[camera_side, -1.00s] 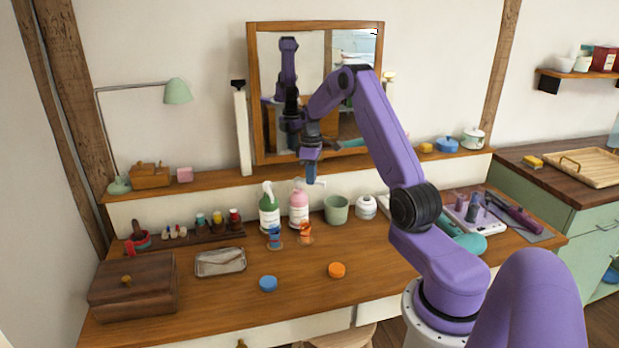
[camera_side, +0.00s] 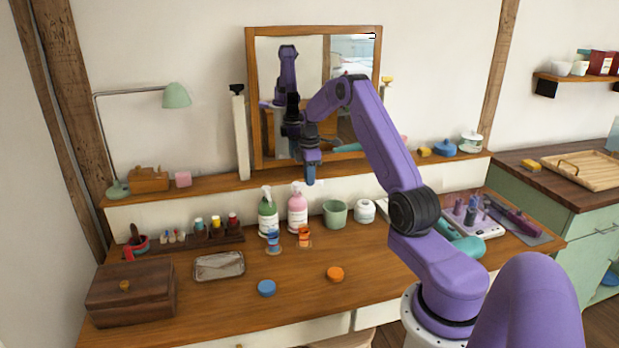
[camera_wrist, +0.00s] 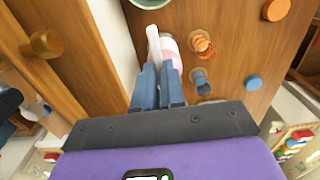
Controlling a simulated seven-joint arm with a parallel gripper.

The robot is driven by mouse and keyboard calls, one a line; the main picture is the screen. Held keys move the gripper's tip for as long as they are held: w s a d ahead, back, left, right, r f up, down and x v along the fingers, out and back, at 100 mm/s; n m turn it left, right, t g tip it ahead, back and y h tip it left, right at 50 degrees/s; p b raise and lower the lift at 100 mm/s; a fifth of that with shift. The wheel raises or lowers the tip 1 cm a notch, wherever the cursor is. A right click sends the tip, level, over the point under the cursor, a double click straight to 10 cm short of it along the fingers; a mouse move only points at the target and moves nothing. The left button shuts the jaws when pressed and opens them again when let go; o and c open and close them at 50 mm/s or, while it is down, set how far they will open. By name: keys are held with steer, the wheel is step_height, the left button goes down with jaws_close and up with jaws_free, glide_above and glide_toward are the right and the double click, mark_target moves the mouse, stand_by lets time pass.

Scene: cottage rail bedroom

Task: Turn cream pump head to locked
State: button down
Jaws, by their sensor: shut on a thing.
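The cream bottle (camera_side: 298,213) is pink with a pale label and stands upright at the back of the desk. Its white pump head (camera_side: 296,189) sits on top. It also shows in the wrist view (camera_wrist: 153,45) as a long white piece just beyond my fingers, over the pink body. My gripper (camera_side: 311,181) points down at the head's right side, its blue fingers (camera_wrist: 158,86) close together and shut on the pump head. The exact contact is partly hidden by the fingers. Any lock marking is too small to read.
A green bottle (camera_side: 268,217) with a white top stands close on the left. A green cup (camera_side: 335,212) and white jar (camera_side: 365,210) stand right. Blue and orange small cups (camera_side: 304,236) stand in front. The front middle of the desk is mostly clear.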

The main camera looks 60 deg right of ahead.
steer(key=c, duration=1.2)
jaws_free()
steer(key=shift+r, duration=0.1)
step_height(320, 180, up, 17)
steer(key=shift+r, duration=0.1)
